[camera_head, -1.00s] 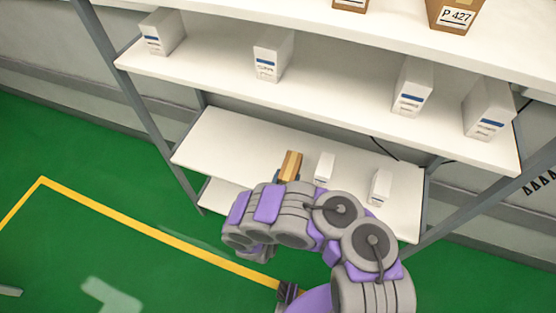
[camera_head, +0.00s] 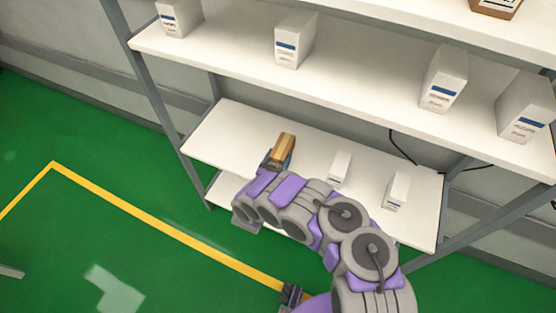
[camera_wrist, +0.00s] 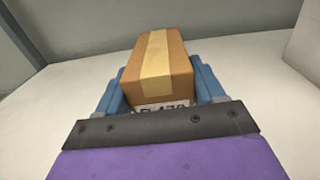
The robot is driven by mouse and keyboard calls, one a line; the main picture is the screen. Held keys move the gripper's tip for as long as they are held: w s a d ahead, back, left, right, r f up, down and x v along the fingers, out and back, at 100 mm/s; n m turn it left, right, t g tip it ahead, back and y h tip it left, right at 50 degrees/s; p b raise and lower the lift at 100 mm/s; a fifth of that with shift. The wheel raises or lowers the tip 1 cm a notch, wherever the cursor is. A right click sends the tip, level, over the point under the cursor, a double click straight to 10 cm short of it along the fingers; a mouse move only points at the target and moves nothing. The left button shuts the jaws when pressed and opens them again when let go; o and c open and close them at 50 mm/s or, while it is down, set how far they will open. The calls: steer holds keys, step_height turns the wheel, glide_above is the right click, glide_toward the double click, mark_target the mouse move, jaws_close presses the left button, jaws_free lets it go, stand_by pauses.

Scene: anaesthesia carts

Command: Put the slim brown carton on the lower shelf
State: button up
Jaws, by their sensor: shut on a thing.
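The slim brown carton (camera_head: 282,150) has a paler tape strip along its top. It is at the lower shelf (camera_head: 228,132), left of the small white boxes. In the wrist view the carton (camera_wrist: 158,66) lies between the blue fingers of my gripper (camera_wrist: 160,88), which is shut on it. A label on its near end is partly hidden by the gripper. In the head view my gripper (camera_head: 277,160) is mostly hidden behind my arm. I cannot tell whether the carton touches the shelf surface.
Two small white boxes (camera_head: 339,168) (camera_head: 397,190) stand on the lower shelf to the right. The shelf above (camera_head: 235,65) holds several white cartons, and a brown carton (camera_head: 497,8) is on the top shelf. A grey post (camera_head: 150,100) bounds the left side. The lower shelf's left part is clear.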

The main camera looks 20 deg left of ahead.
steer(key=shift+f, duration=0.1)
steer(key=o, duration=1.1)
steer(key=shift+s, duration=0.1)
steer(key=s+p, duration=0.3)
steer(key=s, duration=0.9)
steer(key=shift+a, duration=0.1)
